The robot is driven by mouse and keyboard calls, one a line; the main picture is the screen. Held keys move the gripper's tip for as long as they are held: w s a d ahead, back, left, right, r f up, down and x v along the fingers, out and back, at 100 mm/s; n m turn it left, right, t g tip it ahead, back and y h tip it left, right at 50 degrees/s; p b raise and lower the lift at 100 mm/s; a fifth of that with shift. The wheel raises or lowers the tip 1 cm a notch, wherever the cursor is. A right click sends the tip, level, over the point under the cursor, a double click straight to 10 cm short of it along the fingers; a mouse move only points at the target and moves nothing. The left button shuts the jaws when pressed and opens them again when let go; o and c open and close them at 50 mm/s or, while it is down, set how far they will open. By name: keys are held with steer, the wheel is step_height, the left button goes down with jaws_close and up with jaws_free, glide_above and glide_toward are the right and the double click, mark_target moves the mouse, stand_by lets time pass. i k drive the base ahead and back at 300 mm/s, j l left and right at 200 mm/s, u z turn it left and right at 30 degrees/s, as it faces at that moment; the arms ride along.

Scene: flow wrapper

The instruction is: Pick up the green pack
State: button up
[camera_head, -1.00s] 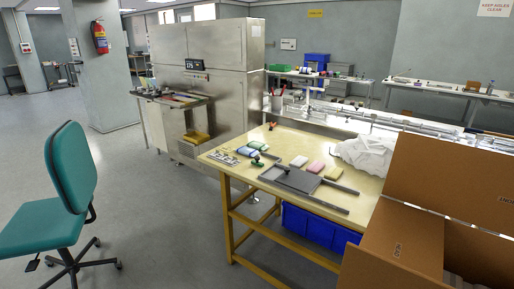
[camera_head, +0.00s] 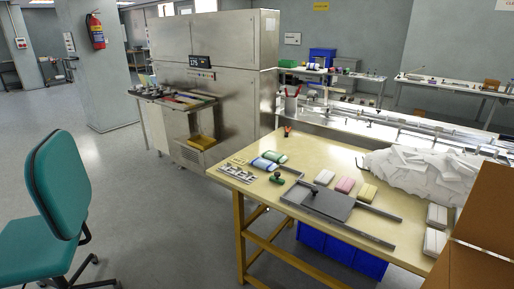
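The green pack (camera_head: 276,156) appears to be the small pale item with green at the left part of the wooden table. A blue pack (camera_head: 262,163) lies right beside it, in front and to the left. A dark green item (camera_head: 277,179) with a knob-like shape lies nearer the table's front edge. A whitish pack (camera_head: 324,177), a pink pack (camera_head: 345,185) and a yellow pack (camera_head: 367,193) lie in a row behind a grey plate. The whitish one's exact tint is hard to tell. My gripper is not in view.
The wooden table (camera_head: 310,152) also holds the grey plate with rails (camera_head: 325,203), a white heap (camera_head: 430,168) and white packs (camera_head: 435,228). A cardboard box (camera_head: 490,215) stands at right, a blue bin (camera_head: 340,250) below. A teal chair (camera_head: 55,185) stands on open floor at left.

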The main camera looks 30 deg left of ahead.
mark_target(274, 156)
steer(key=i+j+u, duration=0.1)
steer(key=i+j, duration=0.35)
steer(key=j, duration=0.35)
steer(key=i+j+u, duration=0.1)
steer(key=i+j, duration=0.35)
steer(key=j, duration=0.3)
steer(key=i+j, duration=0.5)
steer(key=j, duration=0.2)
steer(key=i+j+u, duration=0.15)
steer(key=i+j, duration=0.35)
steer(key=j, duration=0.25)
steer(key=i+j+u, duration=0.1)
steer(key=i+j, duration=0.4)
steer(key=j, duration=0.15)
